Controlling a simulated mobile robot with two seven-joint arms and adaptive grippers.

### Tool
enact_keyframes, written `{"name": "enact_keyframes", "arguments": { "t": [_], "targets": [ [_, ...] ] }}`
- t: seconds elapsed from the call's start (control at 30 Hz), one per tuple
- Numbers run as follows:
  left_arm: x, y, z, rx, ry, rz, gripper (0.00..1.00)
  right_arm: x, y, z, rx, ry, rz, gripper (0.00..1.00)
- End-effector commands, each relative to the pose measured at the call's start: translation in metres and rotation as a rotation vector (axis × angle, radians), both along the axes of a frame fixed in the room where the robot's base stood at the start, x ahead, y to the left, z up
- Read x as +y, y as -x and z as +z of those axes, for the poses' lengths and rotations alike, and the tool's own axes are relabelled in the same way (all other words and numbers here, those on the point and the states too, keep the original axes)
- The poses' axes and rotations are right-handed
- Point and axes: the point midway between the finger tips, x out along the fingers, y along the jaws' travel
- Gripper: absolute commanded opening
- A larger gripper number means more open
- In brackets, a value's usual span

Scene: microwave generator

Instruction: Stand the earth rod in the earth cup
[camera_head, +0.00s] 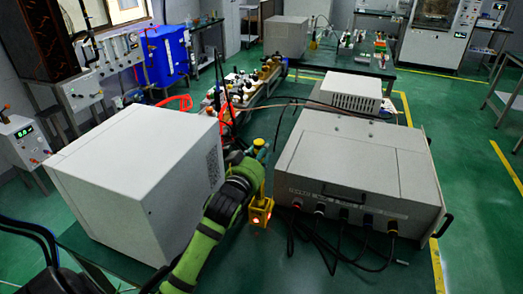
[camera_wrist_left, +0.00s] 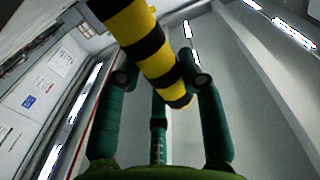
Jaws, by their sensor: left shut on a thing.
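The earth rod (camera_wrist_left: 150,45) is striped yellow and black in the left wrist view. In the head view my left gripper (camera_head: 261,158) is shut on the rod, whose yellow top (camera_head: 259,144) shows above the fingers. Below it is a yellow holder with orange lights (camera_head: 260,213), which looks like the earth cup. My arm and gripper hide part of the rod, so I cannot tell whether its lower end is inside the cup. My right gripper is not in view.
A large white box (camera_head: 135,175) stands close on the left. A grey generator unit (camera_head: 360,175) with several front cables (camera_head: 325,235) stands on the right, with a smaller white unit (camera_head: 351,91) behind it. Hoses and fittings lie behind the gripper.

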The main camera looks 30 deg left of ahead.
Motion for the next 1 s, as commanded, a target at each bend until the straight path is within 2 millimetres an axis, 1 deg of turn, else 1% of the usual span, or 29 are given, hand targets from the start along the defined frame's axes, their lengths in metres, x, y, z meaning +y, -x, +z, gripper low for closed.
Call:
{"name": "enact_keyframes", "arguments": {
  "t": [0.47, 1.0],
  "targets": [
    [0.000, 0.000, 0.000, -0.003, -0.001, 0.000, 0.00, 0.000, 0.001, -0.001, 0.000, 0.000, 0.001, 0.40],
    [0.000, 0.000, -0.010, -0.003, -0.001, 0.000, 0.00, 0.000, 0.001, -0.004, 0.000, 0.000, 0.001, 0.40]
  ]
}}
